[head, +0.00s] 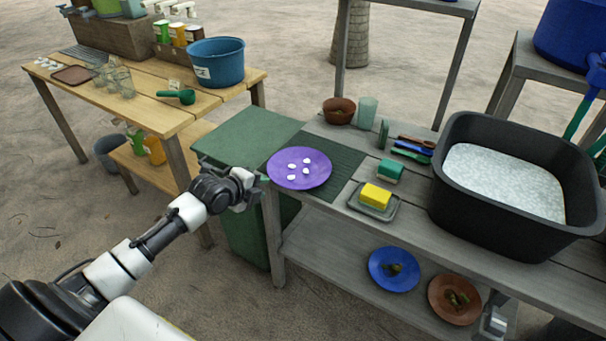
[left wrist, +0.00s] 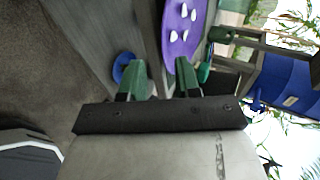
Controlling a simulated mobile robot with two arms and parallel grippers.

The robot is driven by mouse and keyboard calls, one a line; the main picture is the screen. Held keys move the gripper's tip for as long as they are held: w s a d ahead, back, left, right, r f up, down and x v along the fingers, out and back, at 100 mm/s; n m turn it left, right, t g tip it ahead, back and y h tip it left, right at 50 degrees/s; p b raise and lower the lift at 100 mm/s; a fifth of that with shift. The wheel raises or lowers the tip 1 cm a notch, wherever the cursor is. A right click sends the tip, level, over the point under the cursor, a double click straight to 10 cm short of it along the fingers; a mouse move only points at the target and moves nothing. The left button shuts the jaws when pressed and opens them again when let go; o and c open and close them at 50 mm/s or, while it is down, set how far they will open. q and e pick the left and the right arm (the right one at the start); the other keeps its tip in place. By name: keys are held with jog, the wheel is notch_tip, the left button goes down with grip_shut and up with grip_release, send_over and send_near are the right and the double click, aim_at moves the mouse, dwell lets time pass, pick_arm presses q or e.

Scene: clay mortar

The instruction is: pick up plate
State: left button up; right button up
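A purple plate (head: 314,180) with several small white pieces on it lies on a dark green ribbed mat at the left end of the grey table. My left gripper (head: 252,186) is just left of the plate's rim, apart from it as far as I can tell. In the left wrist view its two green fingertips (left wrist: 162,80) are apart with nothing between them, and the purple plate (left wrist: 173,44) shows beyond them. A blue plate (head: 380,276) and a brown plate (head: 445,306), both with scraps, lie on the lower shelf. A grey metallic part (head: 495,322) at the lower right may be my right gripper.
A yellow sponge (head: 376,195) on a tray, a green block (head: 390,170), brushes (head: 412,149) and a large black tub (head: 448,200) stand right of the plate. A green bin (head: 240,240) is below the gripper. A wooden table (head: 150,108) stands at the left.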

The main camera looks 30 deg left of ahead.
aim_at(277, 182)
pick_arm(q)
jog(key=x, duration=0.7)
jog(key=shift+w, duration=0.2)
jog(key=shift+d+r, duration=0.1)
jog(key=shift+d, duration=0.05)
grip_shut()
